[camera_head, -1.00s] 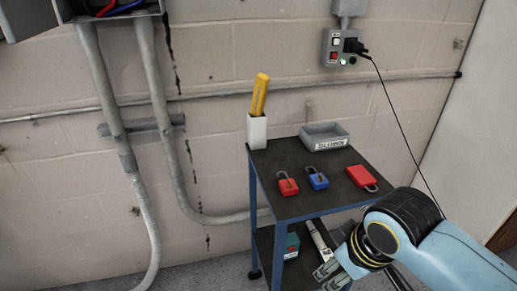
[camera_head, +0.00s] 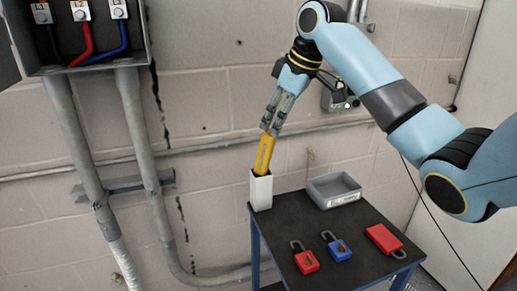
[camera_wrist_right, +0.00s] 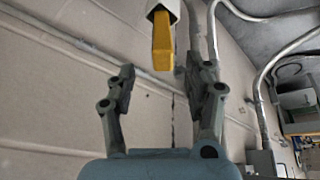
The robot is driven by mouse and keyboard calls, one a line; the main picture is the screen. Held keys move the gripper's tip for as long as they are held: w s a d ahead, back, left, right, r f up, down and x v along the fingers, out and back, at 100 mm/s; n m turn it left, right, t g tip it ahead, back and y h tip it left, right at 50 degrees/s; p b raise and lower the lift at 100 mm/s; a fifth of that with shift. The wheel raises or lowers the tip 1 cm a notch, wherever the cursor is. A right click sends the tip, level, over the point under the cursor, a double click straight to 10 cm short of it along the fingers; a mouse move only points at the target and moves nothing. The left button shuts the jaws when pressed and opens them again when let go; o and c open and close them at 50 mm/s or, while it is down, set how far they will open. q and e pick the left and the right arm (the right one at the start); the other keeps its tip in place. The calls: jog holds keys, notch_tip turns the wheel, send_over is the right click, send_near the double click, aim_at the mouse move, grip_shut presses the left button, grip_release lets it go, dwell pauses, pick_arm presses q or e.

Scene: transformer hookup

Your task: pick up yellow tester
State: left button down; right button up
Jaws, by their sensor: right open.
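The yellow tester (camera_head: 265,154) stands tilted in a white upright holder (camera_head: 261,191) at the back left corner of the cart top. Its lower part is hidden inside the holder. My right gripper (camera_head: 272,126) points down just above the tester's top end in the head view. In the right wrist view, the two fingers (camera_wrist_right: 160,76) are spread apart with nothing between their tips. The tester (camera_wrist_right: 163,42) shows just beyond them, roughly in line with the gap. My left gripper is out of view.
The dark cart top (camera_head: 288,222) holds a grey bin (camera_head: 334,191), two red padlocks (camera_head: 307,262) and a blue padlock (camera_head: 339,250). An open electrical box (camera_head: 84,38) and conduits are on the wall to the left. A switch box (camera_head: 338,97) is behind my right arm.

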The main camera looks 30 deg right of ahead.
aim_at(259, 148)
jog(key=x, duration=0.4)
jog(key=shift+w+a+f, duration=0.1)
jog(key=shift+w+f, duration=0.1)
jog(key=shift+f, duration=0.25)
jog(key=x, duration=0.3)
jog(key=p+x, duration=0.1)
jog(key=x, duration=0.1)
jog(key=shift+w+a, duration=0.4)
jog(key=shift+w, duration=0.05)
jog(key=shift+c, duration=0.9)
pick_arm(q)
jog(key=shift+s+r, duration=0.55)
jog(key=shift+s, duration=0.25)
pick_arm(e)
grip_shut()
